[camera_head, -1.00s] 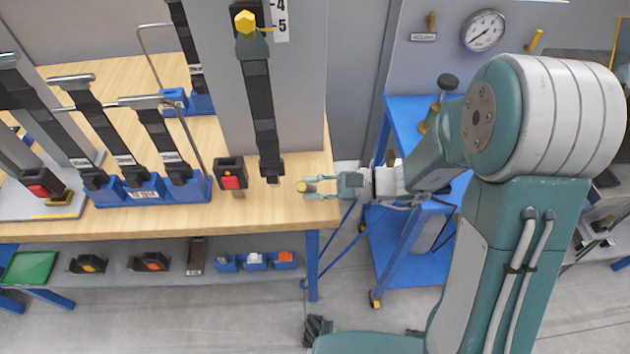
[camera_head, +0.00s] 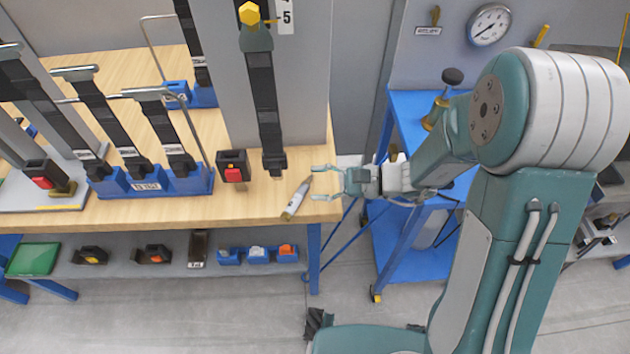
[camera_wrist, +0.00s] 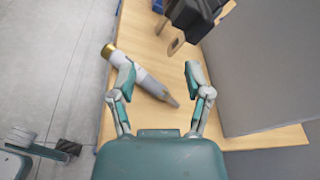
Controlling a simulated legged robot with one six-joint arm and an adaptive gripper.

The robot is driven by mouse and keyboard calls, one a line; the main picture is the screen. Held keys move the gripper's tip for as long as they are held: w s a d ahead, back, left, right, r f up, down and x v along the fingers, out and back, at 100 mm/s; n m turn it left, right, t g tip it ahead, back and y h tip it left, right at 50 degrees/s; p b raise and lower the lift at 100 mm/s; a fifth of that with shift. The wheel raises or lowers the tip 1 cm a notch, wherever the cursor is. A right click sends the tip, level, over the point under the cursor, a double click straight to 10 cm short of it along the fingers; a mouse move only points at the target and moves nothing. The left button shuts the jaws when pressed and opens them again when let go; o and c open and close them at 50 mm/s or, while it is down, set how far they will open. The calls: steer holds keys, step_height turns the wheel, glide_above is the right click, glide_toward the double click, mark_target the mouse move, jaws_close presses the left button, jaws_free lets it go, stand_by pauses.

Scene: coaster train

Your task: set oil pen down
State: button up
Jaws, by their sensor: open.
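The oil pen (camera_head: 296,199) lies on the wooden bench top (camera_head: 228,210) near its right end. It has a pale body, a grey tapered tip and a brass-coloured cap, and it also shows in the wrist view (camera_wrist: 139,75). My gripper (camera_head: 317,182) is open just right of the pen in the head view. In the wrist view my gripper (camera_wrist: 158,78) has its fingers spread, with the pen lying slantwise across the space between and beyond them, its cap end past the left finger. The pen appears free of a grip.
A black block with a red button (camera_head: 233,168) and a hanging black strap (camera_head: 263,100) are left of the pen. A blue rack (camera_head: 150,185) stands further left. A grey panel (camera_head: 300,100) rises behind. The bench's right and front edges are close.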

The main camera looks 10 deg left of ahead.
steer(key=s+v, duration=0.1)
steer(key=v, duration=1)
steer(key=s+d+r+n+t+h, duration=0.7)
steer(key=s+d+r+n+h, duration=0.3)
steer(key=h, duration=0.5)
step_height(320, 180, up, 3)
steer(key=shift+s+d+f+n+h, duration=0.1)
steer(key=shift+s+d+n+h, duration=0.25)
steer(key=shift+s+d, duration=0.5)
steer(key=shift+s+a, duration=0.15)
steer(key=shift+a, duration=0.05)
